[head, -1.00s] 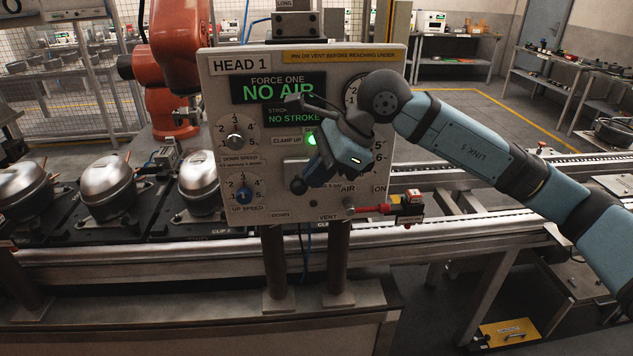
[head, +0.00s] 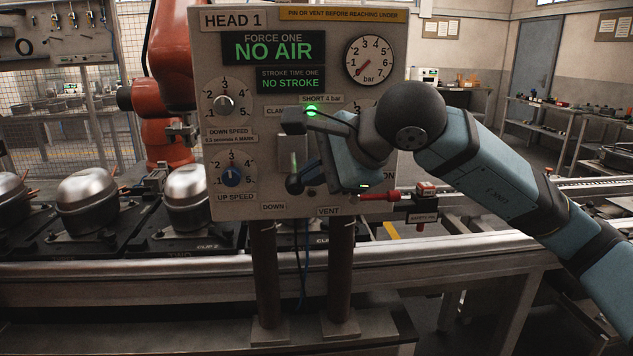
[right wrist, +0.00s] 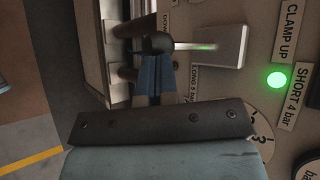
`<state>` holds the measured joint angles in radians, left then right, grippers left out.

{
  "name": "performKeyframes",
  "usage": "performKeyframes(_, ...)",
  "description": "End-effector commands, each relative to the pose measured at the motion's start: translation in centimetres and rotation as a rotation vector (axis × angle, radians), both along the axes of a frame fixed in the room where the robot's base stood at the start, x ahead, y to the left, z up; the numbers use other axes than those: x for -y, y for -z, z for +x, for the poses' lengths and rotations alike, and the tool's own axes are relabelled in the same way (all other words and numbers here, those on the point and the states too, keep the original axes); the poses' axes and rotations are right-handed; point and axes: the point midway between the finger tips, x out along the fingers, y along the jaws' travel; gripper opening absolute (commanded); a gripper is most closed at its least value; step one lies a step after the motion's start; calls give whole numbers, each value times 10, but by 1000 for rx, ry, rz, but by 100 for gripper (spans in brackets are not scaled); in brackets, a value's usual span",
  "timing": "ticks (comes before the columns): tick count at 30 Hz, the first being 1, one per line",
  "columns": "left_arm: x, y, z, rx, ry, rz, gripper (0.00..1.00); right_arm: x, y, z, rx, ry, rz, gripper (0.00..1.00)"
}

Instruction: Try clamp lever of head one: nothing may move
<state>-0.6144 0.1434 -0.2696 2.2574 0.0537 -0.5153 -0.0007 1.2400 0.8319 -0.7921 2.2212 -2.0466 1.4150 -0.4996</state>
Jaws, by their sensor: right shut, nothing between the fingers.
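The clamp lever (head: 293,166) hangs from a pale plate on the HEAD 1 panel (head: 240,133), its dark ball knob pointing down towards the DOWN label. My right gripper (head: 306,180) is shut and empty, its blue fingers close beside the knob. In the right wrist view the lever's bright rod (right wrist: 194,46) runs from the plate to the dark knob, and the fingers (right wrist: 150,66) are right by it. I cannot tell whether they touch. The displays read NO AIR and NO STROKE. The green lamp (head: 312,111) by CLAMP UP is lit. My left gripper is out of view.
A red pin (head: 380,196) with a tag sits at the panel's lower right by VENT. The pressure gauge (head: 369,61) needle points low. Silver compressors (head: 88,190) stand on dark pallets at left. An orange robot arm (head: 168,90) is behind the panel.

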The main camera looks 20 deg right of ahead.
Motion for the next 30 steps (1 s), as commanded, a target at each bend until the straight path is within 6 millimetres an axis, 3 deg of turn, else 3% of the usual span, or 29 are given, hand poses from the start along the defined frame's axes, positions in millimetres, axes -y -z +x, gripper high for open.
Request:
performKeyframes(12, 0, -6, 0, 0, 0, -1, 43, 0, -15, 0, -1, 0, 0, 0)
performKeyframes(25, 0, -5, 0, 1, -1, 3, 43, 0, -15, 0, -2, 0, 0, 0)
performKeyframes(30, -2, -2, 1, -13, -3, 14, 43, 9, -34, -4, 0, -2, 0, 0)
